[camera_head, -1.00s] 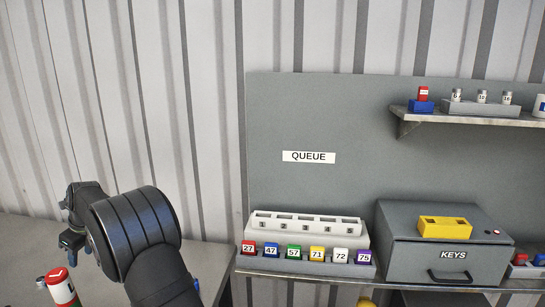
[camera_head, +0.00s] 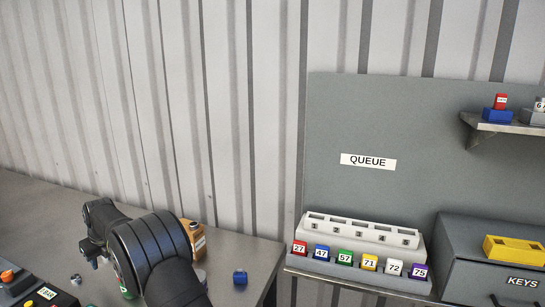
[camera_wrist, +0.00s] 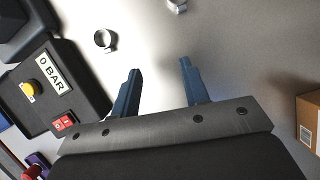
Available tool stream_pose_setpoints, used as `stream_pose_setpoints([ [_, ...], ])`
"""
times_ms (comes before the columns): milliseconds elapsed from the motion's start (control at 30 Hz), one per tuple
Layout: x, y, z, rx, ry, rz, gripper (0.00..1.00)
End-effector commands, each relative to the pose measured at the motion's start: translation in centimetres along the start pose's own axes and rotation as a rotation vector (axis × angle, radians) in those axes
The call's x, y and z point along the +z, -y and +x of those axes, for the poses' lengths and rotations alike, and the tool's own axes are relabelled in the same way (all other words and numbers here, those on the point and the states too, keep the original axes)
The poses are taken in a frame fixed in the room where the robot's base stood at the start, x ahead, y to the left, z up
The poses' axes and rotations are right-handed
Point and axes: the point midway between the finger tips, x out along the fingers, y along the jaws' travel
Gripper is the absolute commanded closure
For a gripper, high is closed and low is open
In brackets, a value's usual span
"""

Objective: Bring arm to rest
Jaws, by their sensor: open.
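My gripper (camera_wrist: 161,66) is open in the wrist view, its two blue-grey fingers apart with only bare bench between them. In the head view my gripper (camera_head: 90,252) hangs over the metal bench at the left, seen from behind and the side. My black arm (camera_head: 150,255) reaches in from the bottom and hides part of the bench. Nothing is held. A small metal ring-like piece (camera_wrist: 105,40) lies on the bench left of the fingers, and another metal piece (camera_wrist: 177,5) lies beyond them.
A dark box (camera_wrist: 58,85) labelled "0 BAR", with a yellow knob and red switch, stands left of the fingers. A brown carton (camera_head: 196,240) stands behind my arm. A small blue piece (camera_head: 240,277) lies near the bench's right end. A queue rack (camera_head: 360,230) with numbered tags stands right.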

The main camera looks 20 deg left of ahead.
Motion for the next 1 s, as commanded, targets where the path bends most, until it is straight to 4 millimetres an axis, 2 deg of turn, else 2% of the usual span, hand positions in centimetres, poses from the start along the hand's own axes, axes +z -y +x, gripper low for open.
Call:
stream_pose_setpoints([
  [100,-0.7,0.0,1.5,0.001,-0.002,0.000,0.59],
  [233,-1.0,0.0,2.5,0.000,0.000,0.000,0.59],
  [633,-1.2,0.0,2.8,0.000,0.001,0.000,0.59],
  [833,-0.7,0.0,1.8,0.000,0.004,0.000,0.59],
  [1000,0.4,0.0,-0.9,0.000,0.005,-0.001,0.59],
])
